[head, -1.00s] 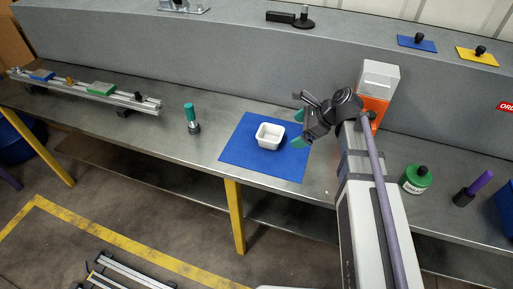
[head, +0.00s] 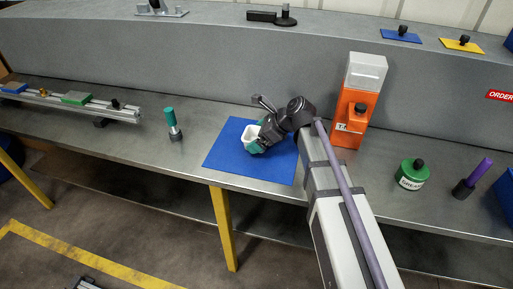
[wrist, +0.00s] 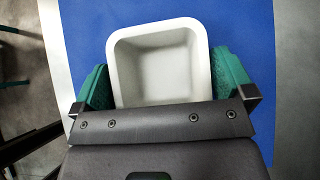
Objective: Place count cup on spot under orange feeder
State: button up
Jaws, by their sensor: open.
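The white square count cup (head: 249,136) stands on the blue mat (head: 225,151), empty inside. In the wrist view the cup (wrist: 158,70) sits between the two teal fingers of my gripper (wrist: 162,84). The fingers are open, one on each side of the cup; whether they touch its walls is hard to tell. In the head view my gripper (head: 258,142) partly covers the cup's right side. The orange feeder (head: 357,110) with a pale top stands right of the mat, against the grey back wall. The spot under it cannot be made out.
A teal-handled tool (head: 172,124) stands left of the mat. A green jar (head: 411,175) and a purple-handled tool (head: 472,178) stand right of my arm. A rail with coloured blocks (head: 75,102) lies at far left.

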jog(key=shift+w+a+f, duration=0.1)
jog(key=shift+a+f, duration=0.2)
jog(key=shift+f, duration=0.15)
jog(key=shift+r, duration=0.15)
jog(key=c, duration=0.9)
notch_tip(320, 180, up, 10)
jog(key=p, duration=1)
